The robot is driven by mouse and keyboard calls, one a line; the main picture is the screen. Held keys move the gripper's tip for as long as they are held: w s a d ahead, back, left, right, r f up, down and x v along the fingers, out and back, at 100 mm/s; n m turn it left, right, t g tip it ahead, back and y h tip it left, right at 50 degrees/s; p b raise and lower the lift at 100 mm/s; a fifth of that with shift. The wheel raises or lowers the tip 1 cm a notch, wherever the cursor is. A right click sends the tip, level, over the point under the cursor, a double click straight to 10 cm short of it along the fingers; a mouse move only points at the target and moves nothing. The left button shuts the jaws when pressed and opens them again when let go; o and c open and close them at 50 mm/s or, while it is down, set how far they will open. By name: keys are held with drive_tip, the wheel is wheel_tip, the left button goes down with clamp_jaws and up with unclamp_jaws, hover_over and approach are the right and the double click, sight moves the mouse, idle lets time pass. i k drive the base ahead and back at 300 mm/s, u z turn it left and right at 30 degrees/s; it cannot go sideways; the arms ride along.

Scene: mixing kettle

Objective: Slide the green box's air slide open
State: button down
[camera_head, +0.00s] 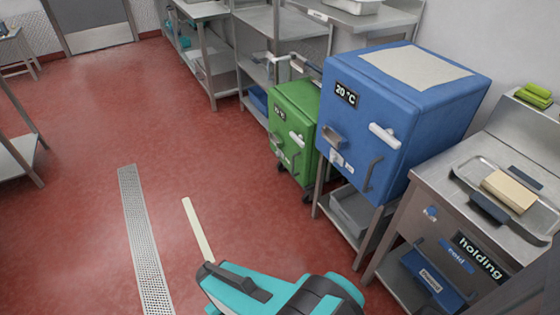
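The green box (301,106) stands right of the picture's middle, left of and behind a larger blue box. Its front carries a dark label (280,112), a white handle (297,138) and small grey and white fittings (276,139) towards its left edge. The fittings are too small to tell which is the air slide or whether it is open. My teal and black arm end, with my gripper (208,272), is at the bottom middle, in front of and apart from the green box. Its fingers do not show clearly, so I cannot tell whether it is open.
The blue box (392,110), marked 20 °C, stands on a metal frame. A steel counter (419,196) with a tray stands at right. Steel tables (284,35) line the back.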

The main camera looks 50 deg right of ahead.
sight(279, 153)
drive_tip(key=u, duration=0.05)
drive_tip(key=i, duration=0.9)
